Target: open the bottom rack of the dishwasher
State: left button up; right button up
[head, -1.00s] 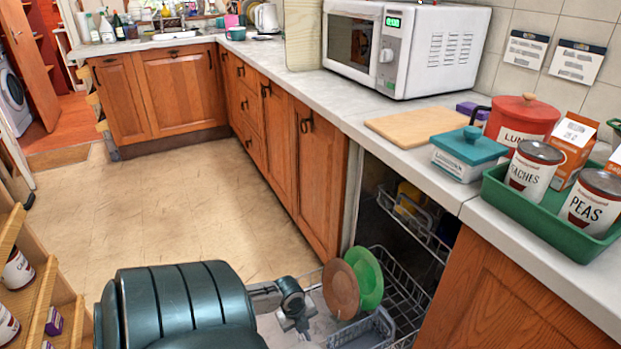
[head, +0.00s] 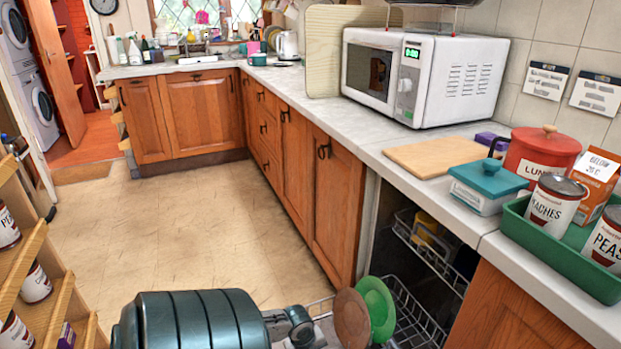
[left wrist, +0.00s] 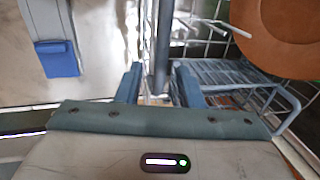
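The bottom rack (head: 418,325) of the dishwasher is a grey wire rack. It extends out of the opening beneath the counter, with a brown plate (head: 352,318) and a green plate (head: 375,308) upright in it. In the left wrist view the rack's wires (left wrist: 205,28), the brown plate (left wrist: 288,28) and a grey basket (left wrist: 238,82) show close up. My left gripper (left wrist: 160,84) is open, its fingers apart on either side of a grey upright bar, with gaps visible. In the head view only part of my left arm shows, low in the picture. My right gripper is not in view.
The upper rack (head: 432,250) sits inside the dishwasher with a yellow item (head: 425,228). Wooden cupboards (head: 335,205) stand beside the opening. A shelf with cans (head: 35,285) is at the left. The floor (head: 190,235) between is clear.

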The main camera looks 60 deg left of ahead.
pick_arm(q)
notch_tip(320, 180, up, 11)
jog(key=s+p, duration=0.2)
jog(key=shift+f+p, duration=0.2)
jog(key=shift+p, duration=0.2)
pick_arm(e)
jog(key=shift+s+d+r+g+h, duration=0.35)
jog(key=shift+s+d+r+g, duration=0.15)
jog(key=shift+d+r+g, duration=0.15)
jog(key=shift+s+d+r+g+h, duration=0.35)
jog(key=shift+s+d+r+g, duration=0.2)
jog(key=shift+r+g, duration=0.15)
pick_arm(q)
jog(key=shift+a, duration=0.1)
